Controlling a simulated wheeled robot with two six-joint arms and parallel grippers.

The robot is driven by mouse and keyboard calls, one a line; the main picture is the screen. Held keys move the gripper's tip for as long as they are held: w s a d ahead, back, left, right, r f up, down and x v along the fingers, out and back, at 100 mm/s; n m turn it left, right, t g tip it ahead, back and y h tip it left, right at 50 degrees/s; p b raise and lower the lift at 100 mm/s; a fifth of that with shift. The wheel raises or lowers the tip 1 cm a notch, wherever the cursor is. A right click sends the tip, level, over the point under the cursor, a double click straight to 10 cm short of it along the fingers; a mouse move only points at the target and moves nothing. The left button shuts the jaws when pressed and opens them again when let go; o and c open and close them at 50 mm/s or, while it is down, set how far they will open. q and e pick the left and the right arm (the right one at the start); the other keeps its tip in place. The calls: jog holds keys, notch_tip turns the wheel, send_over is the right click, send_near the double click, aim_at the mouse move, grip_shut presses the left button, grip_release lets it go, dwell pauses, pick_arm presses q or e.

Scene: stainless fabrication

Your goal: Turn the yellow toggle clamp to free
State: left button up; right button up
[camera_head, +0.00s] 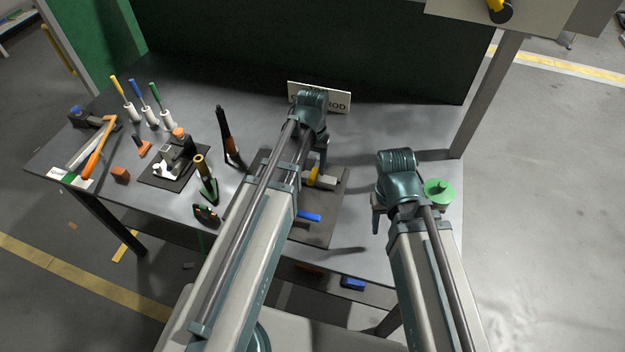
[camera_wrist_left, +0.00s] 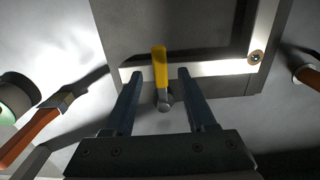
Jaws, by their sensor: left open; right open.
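The yellow toggle clamp (camera_head: 313,176) is on a dark plate (camera_head: 325,232) on the bench, partly hidden by my left arm in the head view. In the left wrist view its yellow handle (camera_wrist_left: 159,62) stands upright in the picture, crossing a bright metal strip (camera_wrist_left: 215,68), with a round grey pivot at its lower end. My left gripper (camera_wrist_left: 160,74) is open, with one finger on each side of the handle and a visible gap on both sides. It also shows in the head view (camera_head: 321,163). My right gripper (camera_head: 376,220) is open and empty, over the right part of the bench.
A blue handle (camera_head: 308,217) lies nearer the front of the plate. A green round part (camera_head: 438,192) is beside my right arm. A sign (camera_head: 338,101) stands behind my left gripper. Several hand tools and a small fixture (camera_head: 172,163) fill the left side.

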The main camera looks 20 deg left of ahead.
aim_at(315, 170)
pick_arm(q)
jog(key=shift+f+b, duration=1)
jog(key=shift+f, duration=0.5)
pick_arm(e)
jog(key=shift+f, duration=1.55)
pick_arm(q)
grip_shut()
